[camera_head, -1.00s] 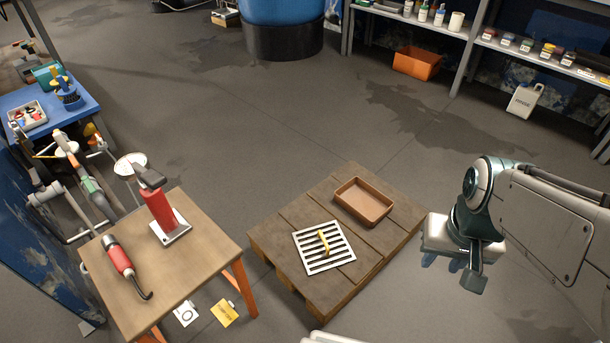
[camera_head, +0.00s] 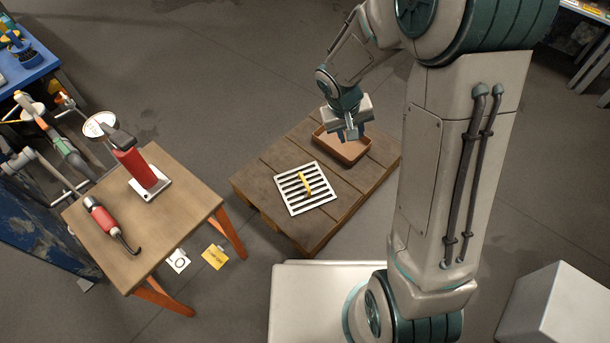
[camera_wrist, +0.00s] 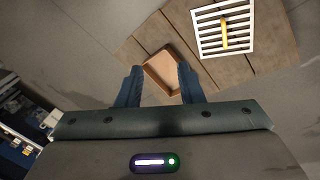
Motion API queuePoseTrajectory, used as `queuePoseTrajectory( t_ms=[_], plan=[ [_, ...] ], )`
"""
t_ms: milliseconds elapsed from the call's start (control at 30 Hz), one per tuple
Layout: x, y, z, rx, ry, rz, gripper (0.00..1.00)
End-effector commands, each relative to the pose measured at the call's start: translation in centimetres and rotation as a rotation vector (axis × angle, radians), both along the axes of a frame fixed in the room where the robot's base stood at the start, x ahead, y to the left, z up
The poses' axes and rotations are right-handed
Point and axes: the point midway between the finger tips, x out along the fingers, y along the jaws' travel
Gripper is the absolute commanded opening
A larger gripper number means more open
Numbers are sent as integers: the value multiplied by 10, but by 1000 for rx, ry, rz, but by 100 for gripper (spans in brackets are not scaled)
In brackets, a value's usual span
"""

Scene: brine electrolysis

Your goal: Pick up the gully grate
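The gully grate is a white square slotted grate (camera_head: 304,203) with a yellow bar across its middle. It lies flat on the wooden pallet (camera_head: 268,190). It also shows at the upper right of the wrist view (camera_wrist: 206,42), on the same boards. My gripper (camera_head: 352,138) is in the air above the brown tray, to the right of and beyond the grate in the head view. In the wrist view its two blue fingers (camera_wrist: 158,88) stand apart with nothing between them but the tray seen below.
The brown tray (camera_head: 352,153) sits on the pallet beyond the grate. A wooden table (camera_head: 118,262) at left holds a red tool on a plate (camera_head: 134,166) and another red tool (camera_head: 103,218). Yellow and white cards (camera_head: 215,257) lie on the floor.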

Motion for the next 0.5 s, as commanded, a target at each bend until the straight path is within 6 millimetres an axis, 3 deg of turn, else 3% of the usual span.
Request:
queuePoseTrajectory(
  t_ms=[233,500],
  plan=[
    [42,52,-80,13,3,116,34],
    [49,108,-170,79,25,215,34]
  ],
)
